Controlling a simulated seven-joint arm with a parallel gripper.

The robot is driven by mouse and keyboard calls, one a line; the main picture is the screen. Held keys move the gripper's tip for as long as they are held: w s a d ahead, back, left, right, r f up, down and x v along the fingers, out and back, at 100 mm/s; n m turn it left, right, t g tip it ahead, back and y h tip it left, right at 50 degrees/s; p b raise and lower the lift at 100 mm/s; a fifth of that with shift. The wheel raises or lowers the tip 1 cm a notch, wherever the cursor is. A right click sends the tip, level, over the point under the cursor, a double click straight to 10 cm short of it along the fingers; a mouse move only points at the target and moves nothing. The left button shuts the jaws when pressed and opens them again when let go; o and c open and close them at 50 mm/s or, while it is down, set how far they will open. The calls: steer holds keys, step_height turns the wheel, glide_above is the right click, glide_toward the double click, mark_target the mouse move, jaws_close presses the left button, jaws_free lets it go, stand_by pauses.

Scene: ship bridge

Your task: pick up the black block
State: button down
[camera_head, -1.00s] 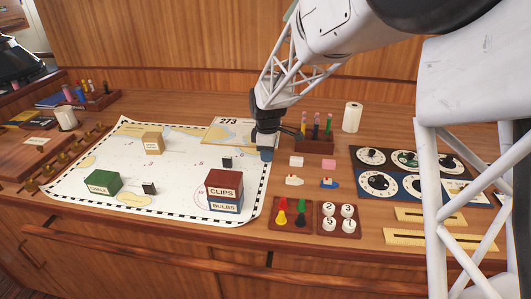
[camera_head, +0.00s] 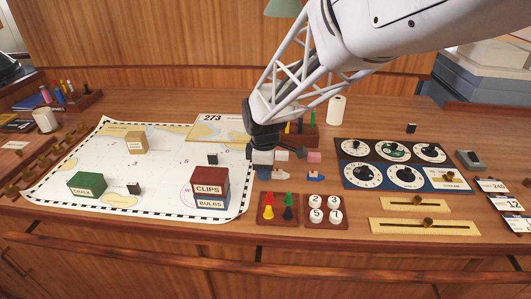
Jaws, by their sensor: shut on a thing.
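My gripper (camera_head: 262,162) is low over the desk at the right edge of the chart, beside a white block (camera_head: 281,155). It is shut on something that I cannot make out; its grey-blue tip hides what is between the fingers. One small black block (camera_head: 212,159) stands on the chart, left of my gripper and apart from it. Another black block (camera_head: 133,188) stands further left, by the green chalk box (camera_head: 87,184). A small black block-like thing (camera_head: 411,128) stands at the back right, behind the dial panel.
The clips box (camera_head: 210,180) sits on the bulbs box (camera_head: 210,201). A pink block (camera_head: 314,156), boat pieces (camera_head: 315,176), a peg tray (camera_head: 278,209) and a number tray (camera_head: 325,211) lie near my gripper. The dial panel (camera_head: 400,165) is to the right.

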steer(key=shift+s+d, duration=0.1)
steer(key=shift+s, duration=0.15)
steer(key=shift+w, duration=0.1)
stand_by(0.6)
steer(key=w+a, duration=0.2)
steer(key=w, duration=0.3)
steer(key=w+a+r, duration=0.1)
steer(key=w+a, duration=0.2)
steer(key=w, duration=0.2)
steer(key=w+a, duration=0.3)
steer(key=w, duration=0.3)
steer(key=shift+a+r, duration=0.1)
steer(key=shift+r, duration=0.05)
steer(key=shift+w+a, duration=0.25)
steer(key=shift+w, duration=0.25)
steer(key=shift+w, duration=0.1)
glide_above(234, 131)
steer(key=shift+f, duration=0.75)
steer(key=shift+w, duration=0.1)
